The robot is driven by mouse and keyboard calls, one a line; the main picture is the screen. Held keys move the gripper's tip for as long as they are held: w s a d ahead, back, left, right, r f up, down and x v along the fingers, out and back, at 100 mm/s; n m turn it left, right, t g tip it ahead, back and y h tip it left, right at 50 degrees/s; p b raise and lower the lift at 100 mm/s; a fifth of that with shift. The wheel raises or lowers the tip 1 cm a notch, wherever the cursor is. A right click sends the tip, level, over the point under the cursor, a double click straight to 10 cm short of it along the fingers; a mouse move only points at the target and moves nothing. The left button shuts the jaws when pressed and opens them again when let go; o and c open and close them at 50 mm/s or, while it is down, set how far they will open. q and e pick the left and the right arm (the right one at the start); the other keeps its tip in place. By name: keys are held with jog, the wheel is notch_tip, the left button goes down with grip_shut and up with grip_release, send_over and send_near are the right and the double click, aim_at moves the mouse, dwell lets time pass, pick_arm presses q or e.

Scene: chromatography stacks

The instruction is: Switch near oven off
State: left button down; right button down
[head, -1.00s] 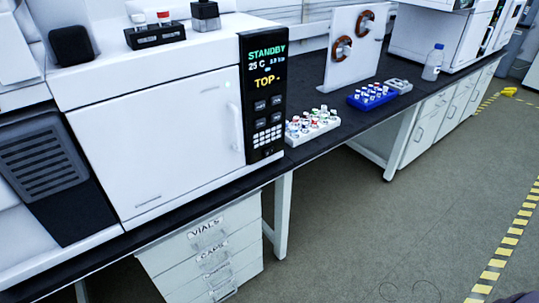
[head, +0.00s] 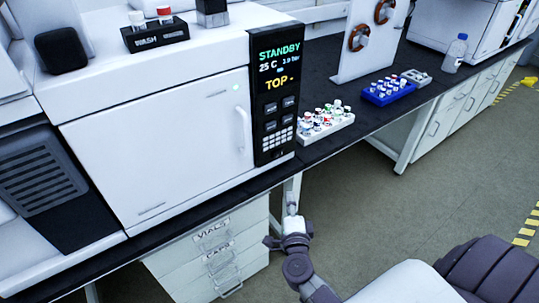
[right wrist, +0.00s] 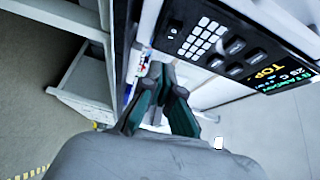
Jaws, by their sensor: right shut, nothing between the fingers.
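The near oven (head: 160,140) is a white unit with a closed front door on the black bench. Its dark control panel (head: 277,95) reads STANDBY, 25 C and TOP, above several buttons and a keypad. My right gripper (head: 291,204) is shut and empty, below and slightly right of the panel, in front of the bench edge. In the right wrist view the fingers (right wrist: 166,80) are close together, and the panel (right wrist: 235,48) lies to their upper right, apart from them. I cannot make out a labelled power switch. My left gripper is not in view.
A white rack of capped vials (head: 325,125) stands right of the panel, with a blue vial rack (head: 390,92) beyond. A bottle (head: 454,55) is farther back. A drawer unit (head: 215,260) is under the bench. The floor at right is open.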

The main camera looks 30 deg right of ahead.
jog(key=shift+d+r+m+h, duration=0.2)
jog(key=shift+r+m, duration=0.1)
jog(key=shift+r, duration=0.15)
jog(key=shift+d+r+m+h, duration=0.1)
jog(key=shift+r+m+h, duration=0.15)
jog(key=shift+r, duration=0.2)
send_near(279, 154)
jog(key=x, duration=0.3)
jog(key=d+x, duration=0.1)
jog(key=x, duration=0.1)
jog(key=shift+d+p, duration=0.2)
jog(key=shift+p, duration=0.1)
jog(key=shift+w+a, duration=0.2)
jog(key=shift+w, duration=0.4)
jog(key=shift+f, duration=0.1)
